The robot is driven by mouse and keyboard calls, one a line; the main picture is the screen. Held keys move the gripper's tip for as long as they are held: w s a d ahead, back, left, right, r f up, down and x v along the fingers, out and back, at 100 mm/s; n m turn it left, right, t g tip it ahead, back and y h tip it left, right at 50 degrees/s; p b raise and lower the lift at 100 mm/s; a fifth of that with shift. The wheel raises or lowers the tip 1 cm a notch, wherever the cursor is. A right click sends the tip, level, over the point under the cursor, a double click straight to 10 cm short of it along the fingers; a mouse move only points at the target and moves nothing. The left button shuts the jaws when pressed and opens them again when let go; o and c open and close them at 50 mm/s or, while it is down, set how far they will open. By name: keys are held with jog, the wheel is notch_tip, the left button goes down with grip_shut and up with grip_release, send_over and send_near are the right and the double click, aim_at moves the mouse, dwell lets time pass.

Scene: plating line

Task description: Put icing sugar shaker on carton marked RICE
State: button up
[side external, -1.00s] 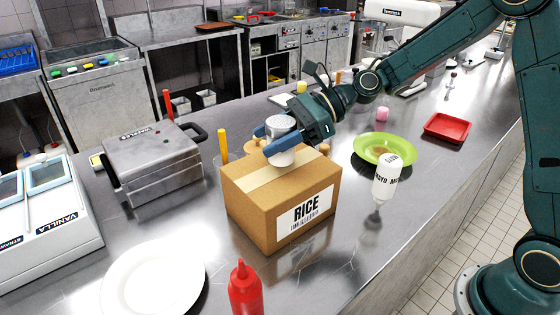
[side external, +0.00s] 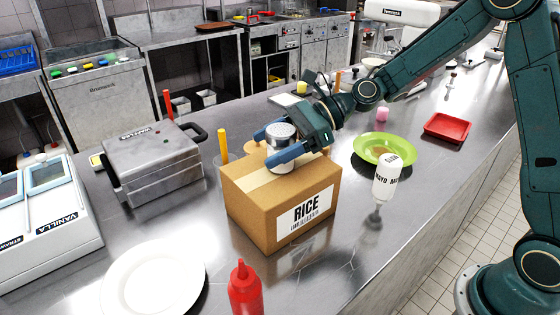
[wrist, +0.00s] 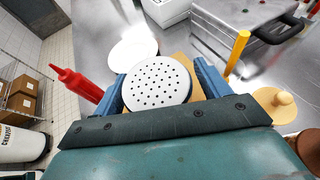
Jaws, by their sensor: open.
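The icing sugar shaker (side external: 281,152), a white and grey cylinder with a perforated lid, stands upright on top of the carton marked RICE (side external: 254,205). My gripper (side external: 278,146) is open around it, with one blue finger on each side. In the wrist view the shaker's holed lid (wrist: 157,82) fills the space between the two blue fingers (wrist: 160,90). A gap beside the lid shows at the right finger; at the left finger I cannot tell whether they touch. The carton's brown top (wrist: 184,60) shows partly behind the shaker.
A red bottle (side external: 243,290) and a white plate (side external: 130,290) are in front. A waffle iron (side external: 150,165) and a yellow stick (side external: 222,145) are at left.

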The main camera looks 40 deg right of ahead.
jog(key=shift+r, duration=0.2)
jog(key=v, duration=1.2)
jog(key=shift+f, duration=0.1)
dwell(0.4)
jog(key=s+d+n+h, duration=0.3)
jog(key=s+n+h, duration=0.3)
jog(key=s+n, duration=0.5)
jog(key=s+d+n+h, duration=0.2)
jog(key=s+n+h, duration=0.4)
jog(key=s+n, duration=0.5)
jog(key=shift+s+d+r+t, duration=0.3)
jog(key=shift+s+d, duration=0.1)
jog(key=shift+s, duration=0.2)
